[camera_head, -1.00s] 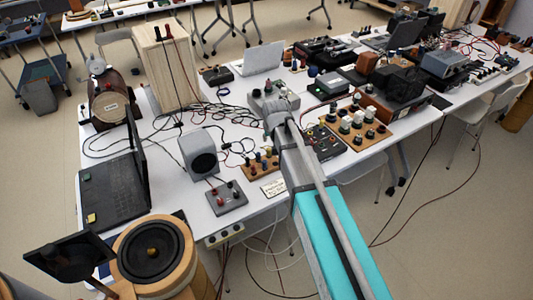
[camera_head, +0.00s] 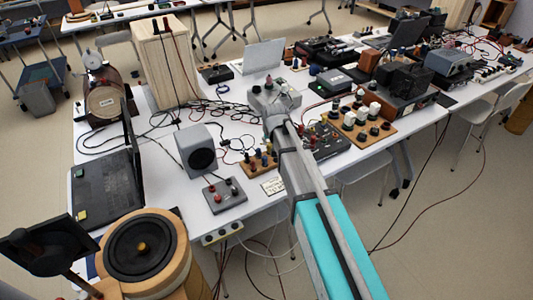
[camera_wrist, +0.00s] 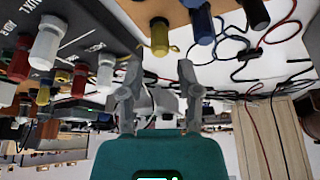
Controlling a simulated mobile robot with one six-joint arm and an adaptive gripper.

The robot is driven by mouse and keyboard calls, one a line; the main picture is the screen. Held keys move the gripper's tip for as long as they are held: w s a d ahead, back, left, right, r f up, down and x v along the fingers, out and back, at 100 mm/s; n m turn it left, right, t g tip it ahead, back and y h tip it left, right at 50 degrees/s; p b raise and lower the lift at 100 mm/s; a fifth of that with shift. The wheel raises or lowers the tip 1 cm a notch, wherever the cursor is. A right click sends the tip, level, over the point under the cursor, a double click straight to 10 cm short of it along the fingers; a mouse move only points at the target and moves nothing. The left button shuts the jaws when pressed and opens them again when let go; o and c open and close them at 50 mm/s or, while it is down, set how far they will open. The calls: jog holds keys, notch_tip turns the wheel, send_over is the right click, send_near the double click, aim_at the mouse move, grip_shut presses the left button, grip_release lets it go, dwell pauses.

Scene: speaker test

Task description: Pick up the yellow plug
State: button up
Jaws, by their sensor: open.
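In the wrist view, which appears upside down, a yellow plug (camera_wrist: 160,36) stands on a wooden board (camera_wrist: 188,8) in a row with a blue plug (camera_wrist: 202,26) and a black plug (camera_wrist: 257,14). My gripper (camera_wrist: 156,72) is open and empty, its two fingers pointing toward the yellow plug, which lies beyond the fingertips and between their lines. In the head view the small wooden board (camera_head: 252,168) with its plugs sits right of the grey speaker; the gripper's fingers are hidden by my arm there.
A black panel (camera_wrist: 92,30) with red, white and yellow plugs is close on the left in the wrist view. A grey speaker (camera_head: 197,150), a grey box with terminals (camera_head: 226,198) and loose cables (camera_head: 205,108) crowd the table around the board.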

aim_at(270, 145)
jog(key=shift+w+f+b, duration=0.2)
jog(key=shift+f+b, duration=0.1)
jog(key=shift+f, duration=0.25)
jog(key=shift+b+x, duration=2.35)
jog(key=shift+x, duration=0.25)
grip_shut()
jog(key=shift+r, duration=0.25)
